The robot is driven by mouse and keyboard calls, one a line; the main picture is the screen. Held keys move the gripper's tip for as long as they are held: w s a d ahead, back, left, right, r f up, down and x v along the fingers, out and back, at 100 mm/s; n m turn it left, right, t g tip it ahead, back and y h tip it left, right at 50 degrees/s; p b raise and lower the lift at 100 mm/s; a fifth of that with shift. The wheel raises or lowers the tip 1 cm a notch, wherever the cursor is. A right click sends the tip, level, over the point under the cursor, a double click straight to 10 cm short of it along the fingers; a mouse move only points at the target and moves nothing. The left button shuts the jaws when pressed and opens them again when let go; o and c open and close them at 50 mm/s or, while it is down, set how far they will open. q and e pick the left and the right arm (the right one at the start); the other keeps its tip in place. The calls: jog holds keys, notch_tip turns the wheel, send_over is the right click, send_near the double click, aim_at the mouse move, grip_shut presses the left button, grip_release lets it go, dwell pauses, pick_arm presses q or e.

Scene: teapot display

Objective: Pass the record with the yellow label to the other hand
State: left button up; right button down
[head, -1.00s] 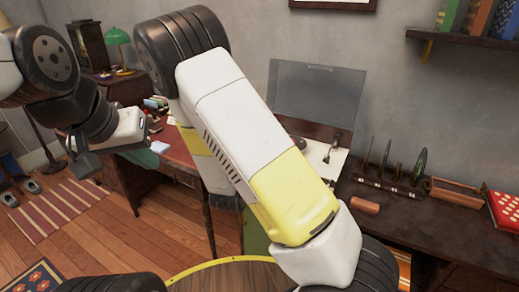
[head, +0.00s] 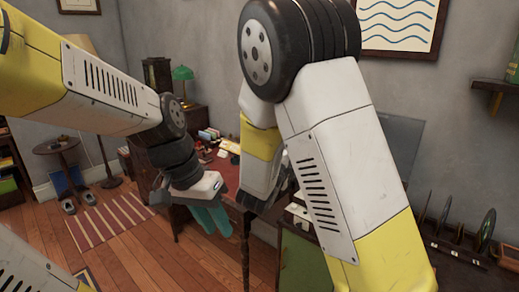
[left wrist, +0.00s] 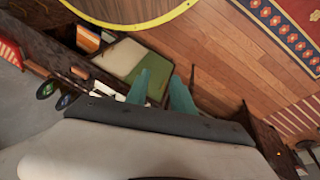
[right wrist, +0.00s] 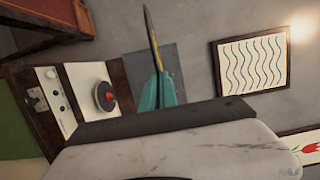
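A thin dark record (right wrist: 153,40), seen nearly edge-on with a sliver of yellow on its face, stands between the teal fingers of my right gripper (right wrist: 158,92) in the right wrist view. The fingers are close together on it. In the head view the record (head: 246,255) hangs as a thin dark edge below the right gripper, whose fingers are hard to make out. My left gripper (head: 210,214) is to the left of it, a short gap away. Its two teal fingers are apart and empty in the left wrist view (left wrist: 167,92).
A rack with several upright records (head: 462,247) stands at the right. A turntable with a red-labelled disc (right wrist: 105,95) shows in the right wrist view. A red-topped desk (head: 223,171) with small items and a green lamp (head: 183,73) are behind the grippers. Open wooden floor lies left.

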pick_arm(q)
jog(key=s+d+f+m+g+h, duration=0.2)
jog(key=d+f+m+g, duration=0.1)
jog(key=f+g, duration=0.15)
jog(key=s+d+f+m+g+h, duration=0.2)
jog(key=d+f+g+h, duration=0.15)
jog(key=f, duration=0.25)
jog(key=w+d+n+t+h, duration=0.1)
jog(key=w+d+h, duration=0.2)
jog(key=w+d, duration=0.25)
jog(key=w+r+n+t+h, duration=0.2)
jog(key=w+n+t+h, duration=0.45)
jog(key=w, duration=1.15)
jog(key=w+a+n+t+y, duration=0.25)
jog(key=w+n+t, duration=0.2)
jog(key=w, duration=0.25)
jog(key=w+a+n+t+y, duration=0.1)
jog(key=w+a+n+t, duration=0.2)
jog(key=w+t, duration=0.3)
notch_tip(320, 180, up, 11)
jog(key=w+a+n, duration=0.2)
jog(key=shift+y, duration=0.35)
jog(key=x, duration=1.2)
jog(key=shift+w+a+f, duration=0.1)
jog(key=shift+f, duration=0.25)
grip_shut()
